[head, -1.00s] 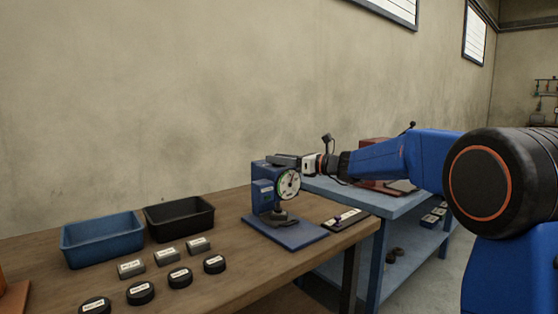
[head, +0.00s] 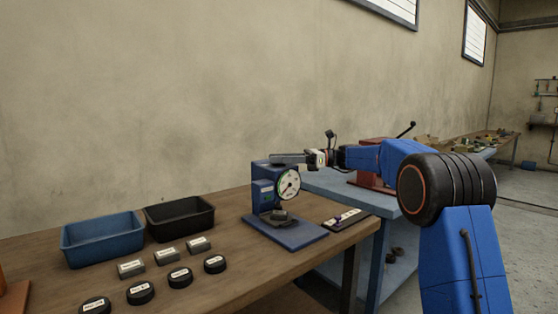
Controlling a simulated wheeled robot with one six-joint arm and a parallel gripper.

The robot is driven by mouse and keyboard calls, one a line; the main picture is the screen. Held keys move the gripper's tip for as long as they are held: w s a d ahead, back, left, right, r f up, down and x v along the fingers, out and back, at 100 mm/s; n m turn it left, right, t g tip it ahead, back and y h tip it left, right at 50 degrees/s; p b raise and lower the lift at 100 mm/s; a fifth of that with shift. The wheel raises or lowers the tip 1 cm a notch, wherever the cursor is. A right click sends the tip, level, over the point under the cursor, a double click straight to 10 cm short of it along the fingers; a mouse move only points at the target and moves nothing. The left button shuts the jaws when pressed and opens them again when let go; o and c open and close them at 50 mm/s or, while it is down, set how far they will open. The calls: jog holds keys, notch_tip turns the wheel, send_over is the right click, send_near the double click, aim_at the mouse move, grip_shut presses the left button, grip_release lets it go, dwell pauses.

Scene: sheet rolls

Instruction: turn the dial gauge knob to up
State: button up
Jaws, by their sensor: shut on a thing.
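The dial gauge (head: 288,185) has a round white face with a dark needle. It is mounted on a blue stand (head: 261,190) with a blue base plate at the right end of the wooden table. My gripper (head: 284,158) reaches in from the right, at the top of the stand just above the dial face. It is shut at the knob's place. The knob itself is hidden by the fingers or too small to make out, so its direction cannot be told. A small dark grey piece (head: 280,215) sits under the dial on the base.
A blue bin (head: 103,240) and a black bin (head: 180,218) stand at the back left of the wooden table. Several labelled grey blocks and black discs lie before them. A labelled strip (head: 345,218) lies right of the gauge. A blue bench (head: 385,200) stands behind.

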jog(key=shift+g, duration=0.3)
jog(key=o, duration=1)
jog(key=shift+o, duration=0.2)
jog(key=w+d, duration=0.1)
jog(key=d, duration=1.6)
jog(key=shift+w+d, duration=0.15)
jog(key=shift+w, duration=0.05)
